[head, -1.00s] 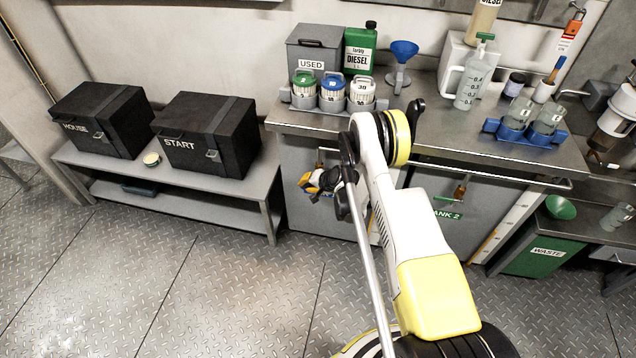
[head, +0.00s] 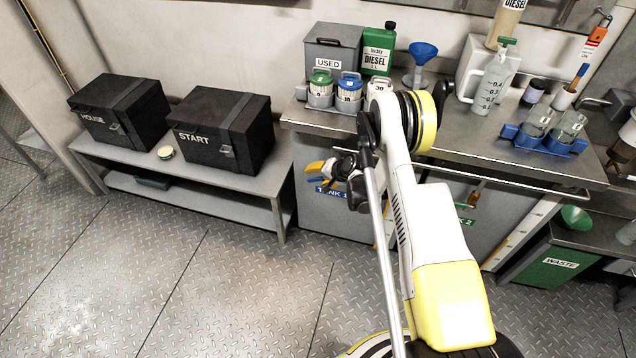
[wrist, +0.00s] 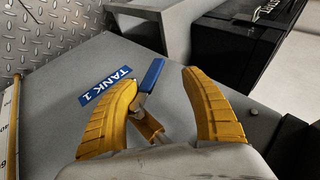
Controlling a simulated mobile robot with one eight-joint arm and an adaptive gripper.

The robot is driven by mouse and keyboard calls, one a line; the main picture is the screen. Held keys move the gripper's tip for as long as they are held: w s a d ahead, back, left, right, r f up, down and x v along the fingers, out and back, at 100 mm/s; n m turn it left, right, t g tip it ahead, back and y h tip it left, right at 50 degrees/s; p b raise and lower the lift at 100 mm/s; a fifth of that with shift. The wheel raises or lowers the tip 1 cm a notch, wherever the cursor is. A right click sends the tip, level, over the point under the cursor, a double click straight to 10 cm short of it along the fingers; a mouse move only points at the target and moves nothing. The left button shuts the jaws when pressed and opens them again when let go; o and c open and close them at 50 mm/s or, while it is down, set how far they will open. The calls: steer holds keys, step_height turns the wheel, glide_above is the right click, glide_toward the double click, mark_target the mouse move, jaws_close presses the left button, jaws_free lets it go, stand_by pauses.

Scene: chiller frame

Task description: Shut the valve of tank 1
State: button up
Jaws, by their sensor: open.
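The tank 1 valve shows in the wrist view as a brass body (wrist: 148,128) with a lever ending in a blue handle (wrist: 153,74). The lever slants up and slightly right in that picture. My gripper (wrist: 160,79) is open, with one yellow finger on each side of the lever. The handle is nearer the left finger; I cannot tell whether they touch. The blue TANK 1 label (wrist: 105,85) lies left of the valve on the grey tank front (wrist: 75,125). In the head view my gripper (head: 318,168) is at the tank's front and mostly hides the valve.
A low grey bench (head: 262,185) with black START (head: 222,135) and HOUSE (head: 118,112) boxes stands left of the tank. The steel worktop (head: 450,145) overhangs above, with a rail along its front. Tank 2's valve (head: 476,190) is right of my arm. The floor in front is clear.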

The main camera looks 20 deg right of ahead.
steer(key=o, duration=0.8)
step_height(320, 180, up, 5)
steer(key=shift+w+d+r, duration=0.1)
steer(key=shift+r, duration=0.4)
steer(key=shift+c, duration=0.2)
steer(key=shift+r, duration=0.3)
steer(key=c, duration=0.6)
steer(key=shift+s+a+r+p, duration=0.2)
steer(key=shift+s+r+p, duration=0.1)
steer(key=shift+p, duration=0.1)
steer(key=shift+c, duration=0.8)
step_height(320, 180, up, 10)
steer(key=f+p, duration=0.1)
steer(key=p, duration=0.3)
glide_above(318, 178)
steer(key=s+a, duration=0.2)
steer(key=s, duration=0.2)
steer(key=shift+r, duration=0.25)
steer(key=shift+b, duration=0.45)
